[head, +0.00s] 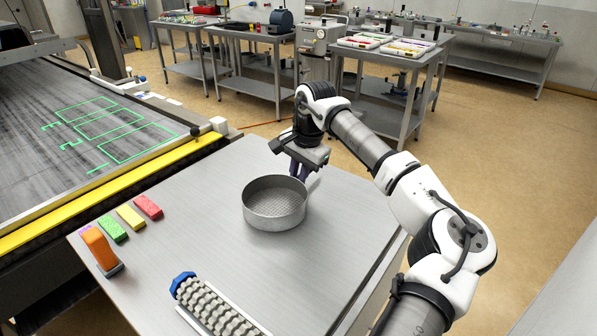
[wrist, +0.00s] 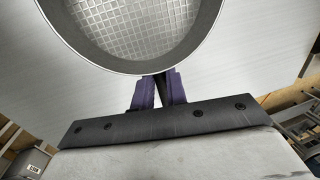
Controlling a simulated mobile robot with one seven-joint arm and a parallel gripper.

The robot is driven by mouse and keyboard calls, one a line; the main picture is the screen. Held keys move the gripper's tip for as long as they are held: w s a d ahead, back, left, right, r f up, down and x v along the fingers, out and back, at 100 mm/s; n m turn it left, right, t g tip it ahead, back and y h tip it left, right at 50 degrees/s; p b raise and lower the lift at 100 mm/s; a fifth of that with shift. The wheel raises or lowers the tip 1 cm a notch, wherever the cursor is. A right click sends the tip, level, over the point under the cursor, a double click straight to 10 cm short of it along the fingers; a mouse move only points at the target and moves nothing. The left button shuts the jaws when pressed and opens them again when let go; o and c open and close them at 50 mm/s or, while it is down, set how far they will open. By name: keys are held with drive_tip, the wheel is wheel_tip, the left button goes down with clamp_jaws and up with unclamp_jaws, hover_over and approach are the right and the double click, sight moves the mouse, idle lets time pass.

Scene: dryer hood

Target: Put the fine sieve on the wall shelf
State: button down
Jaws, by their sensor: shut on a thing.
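The sieve (head: 274,205) is a round grey metal pan with a mesh bottom, on or just above the metal table (head: 190,240); I cannot tell which. My gripper (head: 299,172) is at its far right side, with its purple fingers shut on it. In the wrist view the sieve (wrist: 140,35) fills the top middle, with its mesh and near rim showing. The gripper fingers (wrist: 159,90) meet at that rim, close together; the exact grip point is partly hidden. The wall shelf cannot be made out in either view.
On the table's left lie a red block (head: 148,206), a yellow block (head: 131,217), a green block (head: 112,229) and an orange-handled tool (head: 100,248). A ridged roller (head: 215,306) lies at the front. A dark belt surface with a yellow edge (head: 110,193) borders the table's left.

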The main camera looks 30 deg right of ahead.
drive_tip(key=c, duration=1.4)
unclamp_jaws()
